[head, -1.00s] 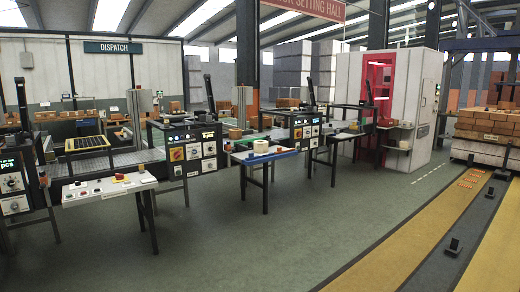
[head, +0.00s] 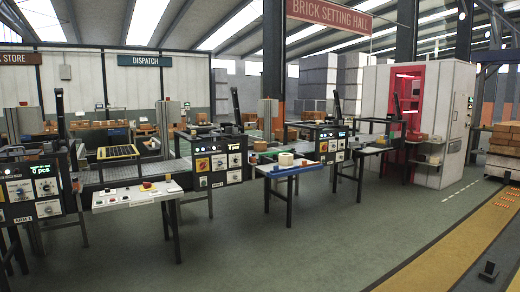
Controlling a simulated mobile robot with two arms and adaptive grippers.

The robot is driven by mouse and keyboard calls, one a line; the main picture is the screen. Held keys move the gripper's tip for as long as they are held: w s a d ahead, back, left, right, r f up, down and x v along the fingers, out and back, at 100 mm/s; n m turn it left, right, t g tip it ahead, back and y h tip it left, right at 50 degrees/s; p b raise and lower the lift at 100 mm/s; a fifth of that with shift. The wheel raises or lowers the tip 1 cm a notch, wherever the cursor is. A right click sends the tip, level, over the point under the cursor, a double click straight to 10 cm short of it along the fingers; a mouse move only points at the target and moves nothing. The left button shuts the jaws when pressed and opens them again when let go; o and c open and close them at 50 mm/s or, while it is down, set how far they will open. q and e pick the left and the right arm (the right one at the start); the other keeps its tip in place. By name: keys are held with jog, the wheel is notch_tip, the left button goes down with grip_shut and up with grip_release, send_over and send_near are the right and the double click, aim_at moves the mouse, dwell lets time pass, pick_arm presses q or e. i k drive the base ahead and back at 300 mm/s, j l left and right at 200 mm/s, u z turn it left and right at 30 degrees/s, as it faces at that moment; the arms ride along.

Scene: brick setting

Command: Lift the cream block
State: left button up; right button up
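A small cream block (head: 286,159) sits on top of a narrow table with a blue front edge (head: 290,170), right of the middle of the head view. It is some distance away across the floor. Its fine shape is too small to tell. Neither of my grippers shows in this view.
A white table with buttons (head: 135,198) stands left of the blue-edged table. Black control cabinets (head: 215,160) and a conveyor line run behind. A white booth with a red doorway (head: 403,92) stands at the right. The green floor (head: 300,245) in front is clear.

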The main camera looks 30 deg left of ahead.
aim_at(284, 159)
jog(key=i+j+u, duration=0.3)
jog(key=u, duration=0.15)
jog(key=i+j+u, duration=0.25)
jog(key=u, duration=0.2)
jog(key=i+u, duration=0.75)
jog(key=u, duration=0.15)
jog(key=i+z, duration=0.2)
jog(key=i, duration=0.3)
jog(key=i+j+z, duration=0.2)
jog(key=i, duration=0.3)
jog(key=i+j+z, duration=0.15)
jog(key=i, duration=0.35)
